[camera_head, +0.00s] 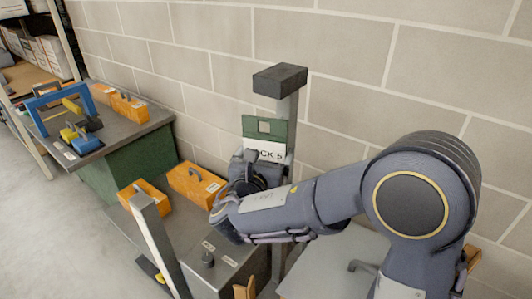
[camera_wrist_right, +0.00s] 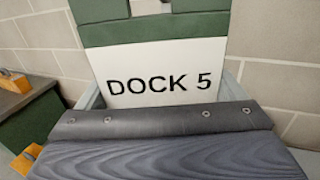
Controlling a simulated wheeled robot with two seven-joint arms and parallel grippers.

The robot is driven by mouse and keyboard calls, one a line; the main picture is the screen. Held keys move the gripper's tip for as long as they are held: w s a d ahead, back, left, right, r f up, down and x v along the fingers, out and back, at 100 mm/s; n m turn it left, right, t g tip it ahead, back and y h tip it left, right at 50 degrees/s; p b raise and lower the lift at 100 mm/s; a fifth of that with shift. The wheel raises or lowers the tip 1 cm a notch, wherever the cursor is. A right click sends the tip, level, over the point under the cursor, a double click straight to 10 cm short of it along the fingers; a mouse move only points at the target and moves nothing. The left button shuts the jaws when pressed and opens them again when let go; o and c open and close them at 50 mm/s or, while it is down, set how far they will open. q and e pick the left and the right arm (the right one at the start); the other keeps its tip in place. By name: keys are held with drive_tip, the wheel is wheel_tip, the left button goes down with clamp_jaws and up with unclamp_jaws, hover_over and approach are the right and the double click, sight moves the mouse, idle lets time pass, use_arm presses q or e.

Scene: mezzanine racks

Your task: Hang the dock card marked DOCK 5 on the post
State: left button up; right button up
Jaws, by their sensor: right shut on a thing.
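The dock card (camera_head: 265,151) has a green upper part and a white face reading DOCK 5. It stands upright in front of the grey post (camera_head: 288,117), which has a dark block on top. A small grey square shows in the card's green part; I cannot tell if it is a hole or a peg. My right gripper (camera_head: 254,167) is shut on the card's lower part. The card also fills the upper middle of the right wrist view (camera_wrist_right: 165,75), its lower edge hidden by the gripper. I cannot tell whether card and post touch. My left gripper is out of view.
A block wall (camera_head: 350,45) stands close behind the post. Orange boxes (camera_head: 193,184) lie on the low grey surface to the left. A green-sided bench (camera_head: 125,165) farther left carries more orange boxes and a blue-handled thing (camera_head: 60,96). Open floor shows at lower left.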

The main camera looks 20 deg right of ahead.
drive_tip(key=shift+w+d, duration=0.1)
drive_tip(key=shift+d, duration=0.05)
idle(0.4)
drive_tip(key=shift+w+d, duration=0.5)
drive_tip(key=shift+d, duration=0.15)
drive_tip(key=shift+w+d, duration=0.15)
idle(0.5)
drive_tip(key=shift+w+d+f+b, duration=0.1)
drive_tip(key=shift+w+d+b, duration=0.2)
drive_tip(key=shift+w+d, duration=0.2)
drive_tip(key=shift+d+f, duration=0.1)
drive_tip(key=shift+d, duration=0.05)
idle(0.4)
drive_tip(key=shift+w+d+f+b, duration=0.1)
drive_tip(key=shift+w+d+b, duration=0.1)
drive_tip(key=shift+d+b, duration=0.1)
drive_tip(key=shift+f, duration=0.15)
idle(0.9)
